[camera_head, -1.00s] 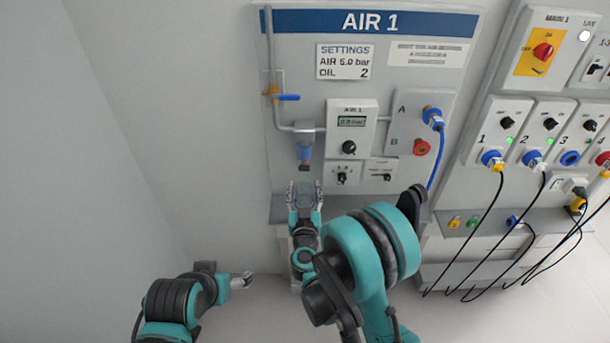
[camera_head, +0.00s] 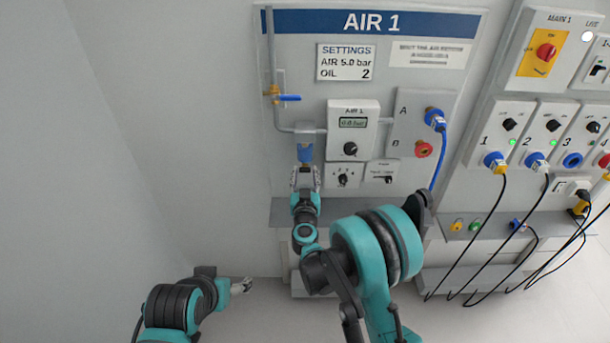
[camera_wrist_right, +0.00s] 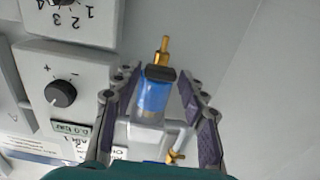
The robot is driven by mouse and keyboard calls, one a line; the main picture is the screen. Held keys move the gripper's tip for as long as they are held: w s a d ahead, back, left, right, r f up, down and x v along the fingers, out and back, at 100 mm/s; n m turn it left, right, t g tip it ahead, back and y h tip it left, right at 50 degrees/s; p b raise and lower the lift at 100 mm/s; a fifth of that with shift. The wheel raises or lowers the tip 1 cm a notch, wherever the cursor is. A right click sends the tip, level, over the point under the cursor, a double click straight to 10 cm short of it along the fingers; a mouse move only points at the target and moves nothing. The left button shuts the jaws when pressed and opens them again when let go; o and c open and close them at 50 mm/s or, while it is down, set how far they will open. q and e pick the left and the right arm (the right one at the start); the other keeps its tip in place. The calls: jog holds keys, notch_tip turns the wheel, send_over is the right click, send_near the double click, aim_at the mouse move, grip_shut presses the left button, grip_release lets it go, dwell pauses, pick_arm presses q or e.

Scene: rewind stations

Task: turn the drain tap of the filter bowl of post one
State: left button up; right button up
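The filter bowl (camera_head: 305,153) of the AIR 1 post is a small blue cup under a grey pipe block. In the right wrist view the bowl (camera_wrist_right: 153,97) has a dark collar and a brass drain tap (camera_wrist_right: 163,47) at its end. My right gripper (camera_head: 306,169) is just below the bowl and hides the tap in the head view. In the right wrist view its fingers (camera_wrist_right: 157,77) are apart, one on each side of the bowl and collar, with gaps visible. My left gripper (camera_head: 243,285) is low and away from the post; its opening is unclear.
A blue-handled valve (camera_head: 288,98) sits on the pipe above. Right of the bowl are the AIR 1 regulator box (camera_head: 352,130) and two small dial boxes. A grey ledge (camera_head: 275,211) is below. The wall to the left is bare.

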jog(key=c, duration=0.6)
jog(key=shift+m, duration=0.3)
jog(key=m+b, duration=0.1)
jog(key=m, duration=0.1)
jog(key=shift+f+m, duration=0.1)
jog(key=shift+m, duration=0.2)
jog(key=m+b, duration=0.1)
jog(key=m, duration=0.2)
jog(key=shift+d, duration=0.1)
jog(key=m, duration=1)
jog(key=shift+m, duration=0.3)
